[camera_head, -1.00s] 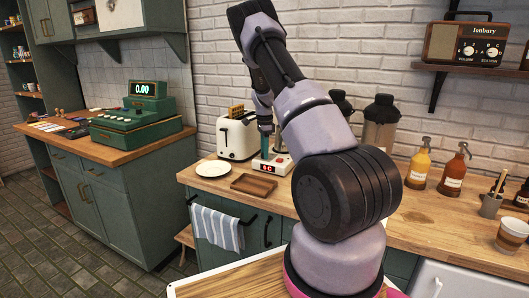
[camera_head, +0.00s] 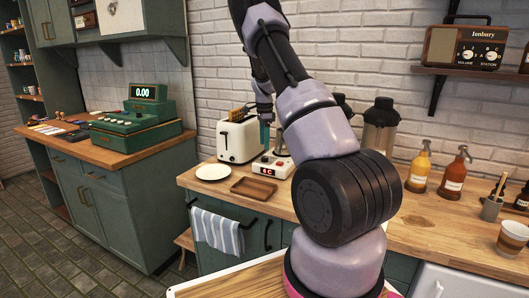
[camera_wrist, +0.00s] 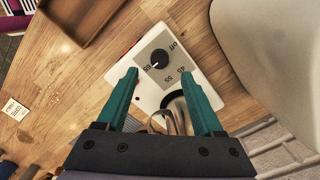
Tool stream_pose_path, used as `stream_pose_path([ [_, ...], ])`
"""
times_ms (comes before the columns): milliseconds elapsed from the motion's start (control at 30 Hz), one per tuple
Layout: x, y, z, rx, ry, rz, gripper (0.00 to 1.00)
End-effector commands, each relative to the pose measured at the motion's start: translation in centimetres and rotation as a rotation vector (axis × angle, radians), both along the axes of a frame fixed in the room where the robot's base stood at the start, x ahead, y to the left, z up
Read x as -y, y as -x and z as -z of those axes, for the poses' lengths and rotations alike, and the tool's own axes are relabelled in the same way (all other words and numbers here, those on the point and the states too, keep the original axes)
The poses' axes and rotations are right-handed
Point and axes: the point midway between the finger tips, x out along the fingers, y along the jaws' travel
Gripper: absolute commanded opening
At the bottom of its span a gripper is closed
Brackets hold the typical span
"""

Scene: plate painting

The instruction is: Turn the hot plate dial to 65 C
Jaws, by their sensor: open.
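The white hot plate (camera_head: 278,171) stands on the wooden counter, with a small red display on its front in the head view. In the wrist view, the hot plate (camera_wrist: 119,70) carries a black dial (camera_wrist: 160,58) on a grey panel marked off, 45, 55 and a further number at the left. The dial's white mark points lower left, seemingly toward that left number, which is too small to read surely. My gripper (camera_wrist: 157,74) is open, its teal fingers apart on either side of the dial in the picture. No contact with the dial is visible. The gripper also shows in the head view (camera_head: 265,134).
A cream toaster (camera_head: 238,139) stands close left of the hot plate in the head view. A brown tray (camera_head: 254,188) and a white plate (camera_head: 213,172) lie in front. Tall dark-topped containers (camera_head: 380,125) stand behind my arm. A dark round part (camera_wrist: 173,98) lies between my fingers.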

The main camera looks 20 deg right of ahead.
Motion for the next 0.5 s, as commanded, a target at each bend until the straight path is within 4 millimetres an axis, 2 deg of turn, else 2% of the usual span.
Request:
stream_pose_path([
  [33,0.0,-0.1,-1.1,0.003,-0.001,0.001,0.69],
  [200,0.0,-0.1,-3.7,0.002,-0.001,0.001,0.69],
  [333,0.0,0.0,-4.6,0.0,0.0,0.001,0.69],
  [500,0.0,0.0,-4.8,-0.001,-0.001,0.002,0.69],
])
